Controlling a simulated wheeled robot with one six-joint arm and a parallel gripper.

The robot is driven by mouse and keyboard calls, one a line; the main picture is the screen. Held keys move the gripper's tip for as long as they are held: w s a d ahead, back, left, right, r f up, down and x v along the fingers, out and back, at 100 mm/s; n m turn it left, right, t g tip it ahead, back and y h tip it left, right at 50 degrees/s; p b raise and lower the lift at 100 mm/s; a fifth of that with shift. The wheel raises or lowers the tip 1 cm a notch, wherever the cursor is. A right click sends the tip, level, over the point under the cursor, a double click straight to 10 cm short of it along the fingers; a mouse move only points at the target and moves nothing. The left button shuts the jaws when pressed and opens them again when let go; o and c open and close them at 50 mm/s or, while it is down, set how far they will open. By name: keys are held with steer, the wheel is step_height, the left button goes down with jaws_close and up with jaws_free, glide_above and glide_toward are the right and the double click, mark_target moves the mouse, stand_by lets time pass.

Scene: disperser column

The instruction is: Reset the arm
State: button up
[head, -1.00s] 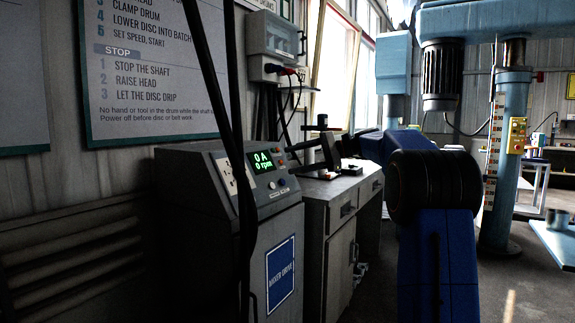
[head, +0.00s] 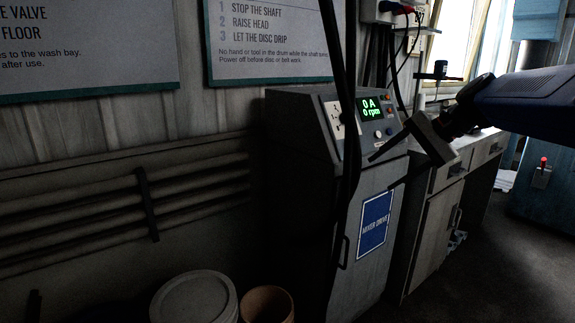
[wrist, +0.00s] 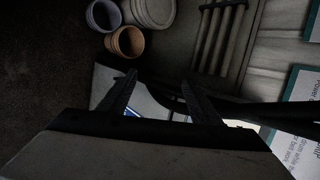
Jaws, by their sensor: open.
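My gripper (head: 383,171) is at the right of the head view, at the end of my blue and black arm. It is in front of the grey mixer drive cabinet (head: 355,205), near its sloped panel. Its two dark fingers are apart with nothing between them. In the wrist view the fingers (wrist: 158,80) are also apart and empty, with the cabinet's pale surface and blue label partly behind them. I cannot tell the exact gap between the fingers and the cabinet. The cabinet's green display (head: 370,108) reads 0 A and 0 rpm.
A grey bench (head: 436,215) stands right of the cabinet. A white lidded bucket (head: 195,298) and a brown bucket (head: 267,304) stand at the lower left. A dark cable (head: 347,120) hangs before the cabinet. Floor at the lower right (head: 500,275) is clear.

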steer(key=s+d+f+n+h, duration=0.1)
steer(key=s+f+n+h, duration=0.2)
steer(key=s+f, duration=0.8)
steer(key=s+d+f+n+h, duration=0.2)
steer(key=s+f+n+h, duration=0.2)
steer(key=s+f, duration=0.7)
steer(key=s+n, duration=0.1)
steer(key=s, duration=0.5)
steer(key=shift+s+d+f+n+t+h, duration=0.25)
steer(key=shift+s+n+t+h, duration=0.05)
steer(key=shift+s, duration=0.05)
